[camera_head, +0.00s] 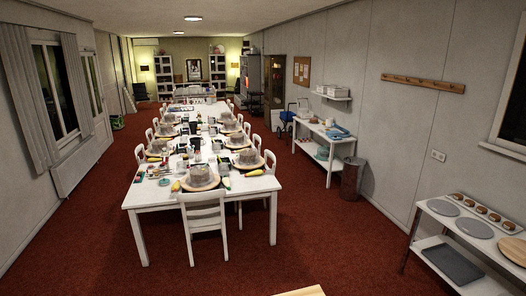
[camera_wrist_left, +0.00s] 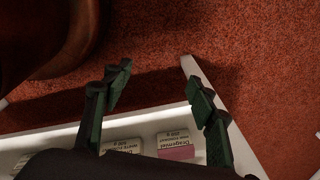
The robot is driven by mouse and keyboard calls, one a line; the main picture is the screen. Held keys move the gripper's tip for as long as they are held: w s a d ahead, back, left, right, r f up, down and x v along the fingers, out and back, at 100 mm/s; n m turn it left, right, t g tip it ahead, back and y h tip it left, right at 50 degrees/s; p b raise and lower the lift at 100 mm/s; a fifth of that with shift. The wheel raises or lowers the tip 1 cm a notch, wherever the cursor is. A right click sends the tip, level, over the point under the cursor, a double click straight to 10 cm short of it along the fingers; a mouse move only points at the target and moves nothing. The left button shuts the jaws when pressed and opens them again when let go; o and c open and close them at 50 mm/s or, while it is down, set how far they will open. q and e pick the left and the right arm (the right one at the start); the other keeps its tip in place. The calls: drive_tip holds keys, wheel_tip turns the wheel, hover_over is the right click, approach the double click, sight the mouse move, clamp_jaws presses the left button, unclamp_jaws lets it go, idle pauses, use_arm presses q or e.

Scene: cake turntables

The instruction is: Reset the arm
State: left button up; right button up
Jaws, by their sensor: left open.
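My left gripper (camera_wrist_left: 160,92) shows in the left wrist view with its two dark green finger pads spread apart and nothing between them. It is over the edge of a white surface (camera_wrist_left: 60,143) and the red carpet. White labelled packs (camera_wrist_left: 172,140) lie at the bottom of that view, partly hidden by the gripper; one has a pink part. Neither arm shows in the head view, and my right gripper is not in view.
A long white table (camera_head: 155,195) holds cakes on turntables, with chairs around it. White shelves (camera_head: 437,213) with trays stand at right, and a side table (camera_head: 315,133) farther back. Red carpet (camera_head: 330,235) is clear between. A dark brown rounded object (camera_wrist_left: 65,40) fills the wrist view's top left.

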use_arm(q)
drive_tip(key=d+f+h, duration=0.1)
drive_tip(key=d, duration=0.7)
wheel_tip(320, 180, down, 12)
drive_tip(key=a+b, duration=0.1)
drive_tip(key=b, duration=1)
drive_tip(key=shift+s+a+r, duration=0.2)
drive_tip(key=shift+s+r, duration=0.05)
drive_tip(key=shift+s, duration=0.1)
